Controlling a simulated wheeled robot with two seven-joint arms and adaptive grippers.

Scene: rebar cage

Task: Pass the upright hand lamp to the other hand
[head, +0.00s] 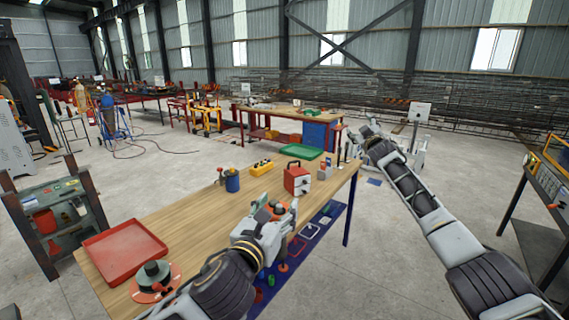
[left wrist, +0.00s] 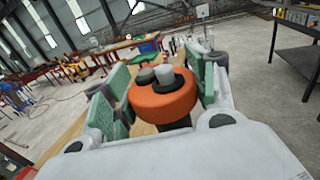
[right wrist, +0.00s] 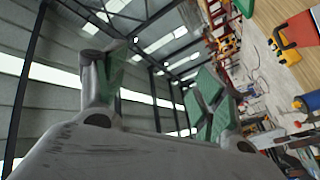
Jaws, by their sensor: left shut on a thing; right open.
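The hand lamp (left wrist: 165,103) shows in the left wrist view as an orange round body with a grey and black top. It stands between the green finger pads of my left gripper (left wrist: 162,88), which is shut on it. In the head view, my left gripper (head: 274,212) holds the lamp over the right edge of the wooden workbench (head: 190,215); the lamp's lower part is mostly hidden. My right gripper (head: 366,138) is beyond the bench's far right corner, well apart from the lamp. In the right wrist view, its fingers (right wrist: 155,92) are spread with nothing between them.
A dark table (head: 545,215) stands at right. Floor between is clear.

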